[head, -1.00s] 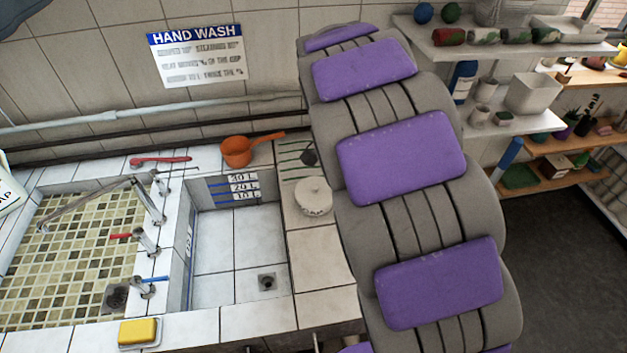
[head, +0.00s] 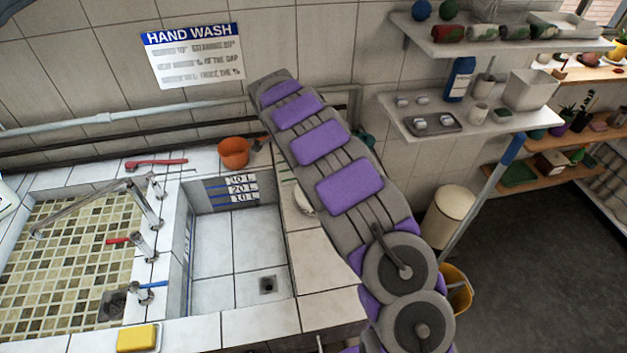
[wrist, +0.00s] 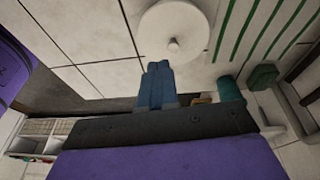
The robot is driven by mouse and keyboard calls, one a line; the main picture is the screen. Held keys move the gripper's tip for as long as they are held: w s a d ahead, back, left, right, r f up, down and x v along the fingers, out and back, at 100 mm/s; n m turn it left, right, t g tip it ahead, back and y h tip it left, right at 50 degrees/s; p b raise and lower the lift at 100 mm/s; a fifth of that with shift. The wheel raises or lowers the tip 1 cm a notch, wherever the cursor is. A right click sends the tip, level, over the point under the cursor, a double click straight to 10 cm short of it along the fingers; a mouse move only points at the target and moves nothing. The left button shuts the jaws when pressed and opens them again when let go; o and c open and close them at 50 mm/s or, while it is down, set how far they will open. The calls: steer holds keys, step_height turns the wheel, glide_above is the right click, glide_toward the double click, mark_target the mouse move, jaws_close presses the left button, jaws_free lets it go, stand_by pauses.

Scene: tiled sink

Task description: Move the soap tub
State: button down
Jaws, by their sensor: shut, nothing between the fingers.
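The soap tub appears to be the round white lidded tub (head: 303,199) on the tiled ledge right of the sink basin. In the head view my arm hides most of it. In the wrist view its round white lid (wrist: 190,22) with a small knob shows at the top centre. My gripper (wrist: 158,72) shows there as blue fingers held together, empty, pointing at the lid's near edge. Whether the fingertips touch the tub cannot be told. In the head view my arm hides the gripper.
An orange pot (head: 233,153) stands at the back of the ledge, left of my arm. The basin (head: 235,245) is empty. A yellow soap bar (head: 138,338) lies at the front edge. Shelves (head: 470,122), a bin (head: 449,215) and a yellow bucket (head: 457,290) stand right.

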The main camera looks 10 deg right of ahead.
steer(key=w+a+f+m+y, duration=0.1)
steer(key=w+a+f+m, duration=0.1)
steer(key=w+a+f, duration=0.4)
steer(key=s+d, duration=0.1)
steer(key=d, duration=0.2)
steer(key=s+d+f+b, duration=0.1)
steer(key=s+d, duration=0.1)
steer(key=d, duration=0.2)
steer(key=s+d+b, duration=0.1)
steer(key=d, duration=0.3)
steer(key=shift+s+d+f, duration=0.2)
steer(key=shift+f, duration=0.2)
steer(key=shift+a+f+b, duration=0.15)
steer(key=shift+f+b, duration=0.35)
steer(key=shift+f, duration=0.05)
steer(key=shift+s+f, duration=0.1)
steer(key=shift+f, duration=0.05)
